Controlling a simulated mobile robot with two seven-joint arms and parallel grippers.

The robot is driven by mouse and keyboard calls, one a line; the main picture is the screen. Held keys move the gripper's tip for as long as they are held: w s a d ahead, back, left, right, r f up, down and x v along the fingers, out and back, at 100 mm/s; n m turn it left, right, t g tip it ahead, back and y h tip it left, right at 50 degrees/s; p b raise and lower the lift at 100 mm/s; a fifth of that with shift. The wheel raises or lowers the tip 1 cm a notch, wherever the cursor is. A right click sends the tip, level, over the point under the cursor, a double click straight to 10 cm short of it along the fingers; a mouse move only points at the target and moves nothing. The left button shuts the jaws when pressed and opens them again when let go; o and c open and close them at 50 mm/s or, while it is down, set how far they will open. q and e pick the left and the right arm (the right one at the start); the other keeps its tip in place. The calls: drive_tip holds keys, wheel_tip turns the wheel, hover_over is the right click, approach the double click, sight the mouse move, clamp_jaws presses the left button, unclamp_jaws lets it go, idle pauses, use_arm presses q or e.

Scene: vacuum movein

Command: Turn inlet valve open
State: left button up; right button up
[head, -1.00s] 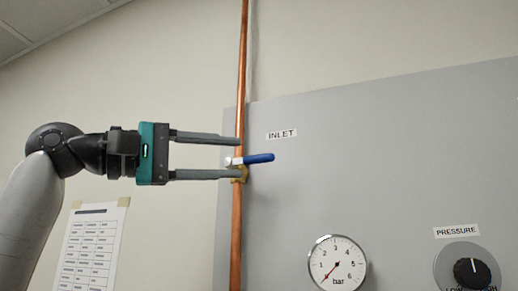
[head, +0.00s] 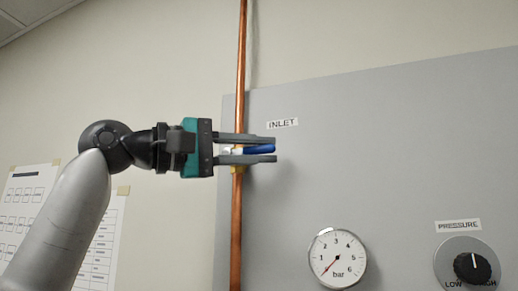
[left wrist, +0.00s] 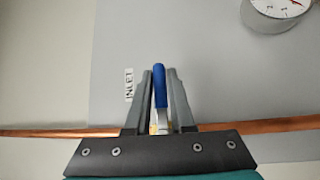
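The inlet valve has a blue lever handle (head: 260,149) on a vertical copper pipe (head: 237,225), under the INLET label (head: 283,124). The handle points right, across the pipe. My left gripper (head: 275,149) reaches in from the left, with one finger above the handle and one below, close against it. In the left wrist view the blue handle (left wrist: 160,86) lies between the two fingers of my left gripper (left wrist: 160,72), which look shut on it. The fingers partly hide the valve body (left wrist: 160,120). My right gripper is not in view.
A grey panel (head: 400,130) stands behind the pipe. It carries a bar gauge (head: 337,258), its needle at the low end, and a black PRESSURE knob (head: 472,266). Paper sheets (head: 104,240) hang on the wall at lower left. The panel right of the handle is bare.

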use_arm(q)
clamp_jaws()
idle(1.0)
